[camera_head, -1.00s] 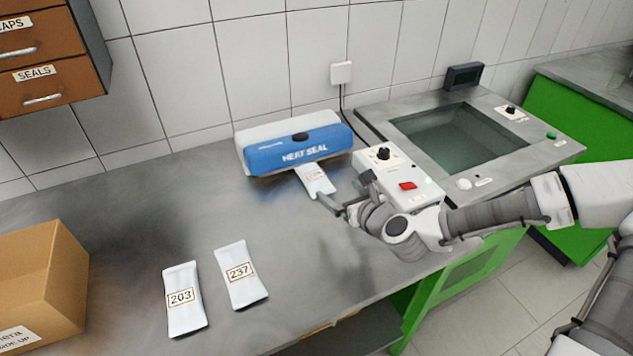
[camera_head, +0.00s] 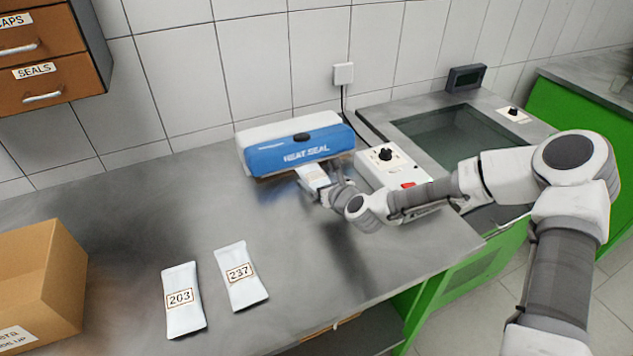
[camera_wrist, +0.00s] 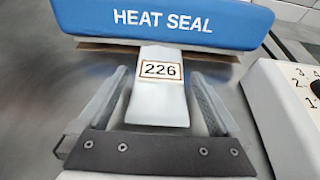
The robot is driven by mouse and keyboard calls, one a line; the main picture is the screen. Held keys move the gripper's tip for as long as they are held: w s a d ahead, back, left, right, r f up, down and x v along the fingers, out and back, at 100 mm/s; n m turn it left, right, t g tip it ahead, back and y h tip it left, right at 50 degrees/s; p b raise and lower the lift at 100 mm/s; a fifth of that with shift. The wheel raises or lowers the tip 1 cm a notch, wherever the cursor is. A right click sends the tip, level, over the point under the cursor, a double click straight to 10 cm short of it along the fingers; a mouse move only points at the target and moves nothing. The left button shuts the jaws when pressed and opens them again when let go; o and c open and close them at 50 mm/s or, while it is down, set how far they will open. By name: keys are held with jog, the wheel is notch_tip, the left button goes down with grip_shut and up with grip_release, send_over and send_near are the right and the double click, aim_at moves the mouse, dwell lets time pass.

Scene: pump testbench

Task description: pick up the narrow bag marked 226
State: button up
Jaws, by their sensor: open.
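The narrow white bag marked 226 (camera_wrist: 158,95) lies with its far end at the front edge of the blue heat sealer (camera_head: 300,150). It also shows in the head view (camera_head: 313,176), partly hidden by my gripper. My gripper (camera_wrist: 160,85) is open, with one finger on each side of the bag. Gaps show between the bag and both fingers in the wrist view. In the head view my gripper (camera_head: 325,187) is at the bag's near end, low over the bench.
Two white bags, marked 203 (camera_head: 184,315) and 237 (camera_head: 242,287), lie on the steel bench (camera_head: 120,215). A cardboard box (camera_head: 60,275) stands at the left. A control box with a knob (camera_head: 397,163) is close on the right of the sealer. The middle of the bench is clear.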

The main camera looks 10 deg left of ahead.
jog(key=shift+w+a+f, duration=0.1)
jog(key=shift+w, duration=0.05)
jog(key=c, duration=1.3)
jog(key=shift+c, duration=1.3)
jog(key=shift+r, duration=0.2)
